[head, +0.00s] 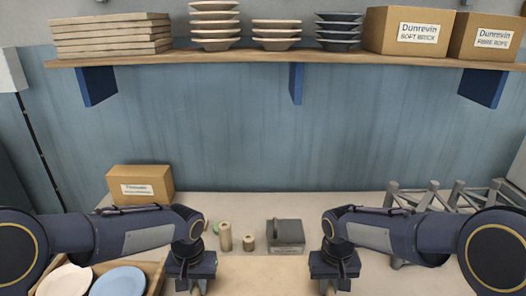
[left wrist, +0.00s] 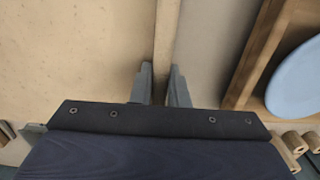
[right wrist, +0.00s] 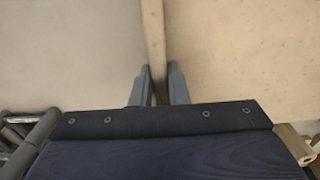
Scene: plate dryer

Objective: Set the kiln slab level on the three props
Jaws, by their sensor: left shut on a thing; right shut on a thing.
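The kiln slab (head: 262,278) is a flat tan board at the bottom centre of the head view, between my two grippers. My left gripper (head: 197,289) is shut on its left edge; the left wrist view shows the slab (left wrist: 70,50) between the fingers (left wrist: 163,85). My right gripper (head: 329,288) is shut on its right edge, and the right wrist view shows the slab (right wrist: 240,50) too. Two tan cylindrical props, a taller one (head: 225,237) and a shorter one (head: 248,243), stand behind the slab. What lies under the slab is hidden, and I cannot tell its height.
A grey block with a handle (head: 286,236) stands behind the slab. A wooden crate with plates (head: 158,270) is at the left, a cardboard box (head: 140,184) behind it. Grey metal racks (head: 430,196) stand at the right. A loaded shelf (head: 350,60) runs above.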

